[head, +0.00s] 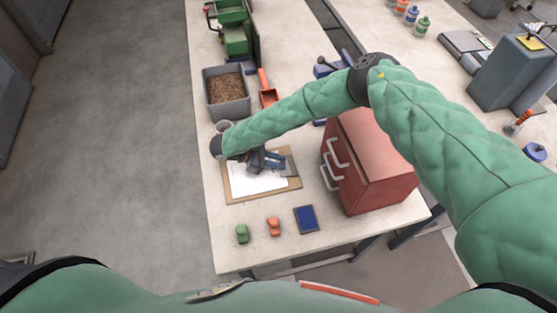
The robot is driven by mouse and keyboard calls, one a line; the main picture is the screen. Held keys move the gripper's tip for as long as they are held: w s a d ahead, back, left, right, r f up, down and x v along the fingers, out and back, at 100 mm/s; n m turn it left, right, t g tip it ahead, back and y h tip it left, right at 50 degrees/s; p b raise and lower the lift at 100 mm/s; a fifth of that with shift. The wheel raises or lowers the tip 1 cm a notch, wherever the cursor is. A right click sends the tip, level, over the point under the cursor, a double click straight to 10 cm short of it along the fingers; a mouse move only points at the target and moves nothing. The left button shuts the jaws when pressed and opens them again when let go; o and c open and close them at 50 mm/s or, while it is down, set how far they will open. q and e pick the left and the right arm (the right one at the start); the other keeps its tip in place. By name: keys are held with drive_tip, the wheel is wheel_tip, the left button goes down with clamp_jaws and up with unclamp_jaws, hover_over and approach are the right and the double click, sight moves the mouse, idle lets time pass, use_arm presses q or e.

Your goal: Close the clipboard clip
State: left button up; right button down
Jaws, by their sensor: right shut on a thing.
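The brown clipboard (236,194) lies on the near left part of the pale workbench with white paper (258,183) on it. Its grey clip (291,170) is at the clipboard's right end. My right gripper (281,162) reaches over the clipboard from above, with its fingertips at the clip. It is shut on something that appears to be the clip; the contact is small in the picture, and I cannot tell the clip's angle. My right wrist and forearm hide the clipboard's far left part. My left gripper is not in view.
A red drawer cabinet (378,150) stands right of the clipboard. A grey bin of brown pellets (226,90) and a red scoop (267,92) lie beyond it. Green (242,233) and orange (273,227) small items and a blue pad (306,219) lie nearer the front edge.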

drive_tip(key=shift+f, duration=0.1)
idle(0.4)
drive_tip(key=c, duration=1.3)
unclamp_jaws()
drive_tip(key=shift+a, duration=0.1)
drive_tip(key=shift+a, duration=0.1)
drive_tip(key=b+v, duration=0.3)
drive_tip(key=v, duration=0.3)
drive_tip(key=shift+a, duration=0.25)
drive_tip(key=shift+a+r+b, duration=0.3)
drive_tip(key=shift+a+b, duration=0.1)
drive_tip(key=shift+a, duration=0.1)
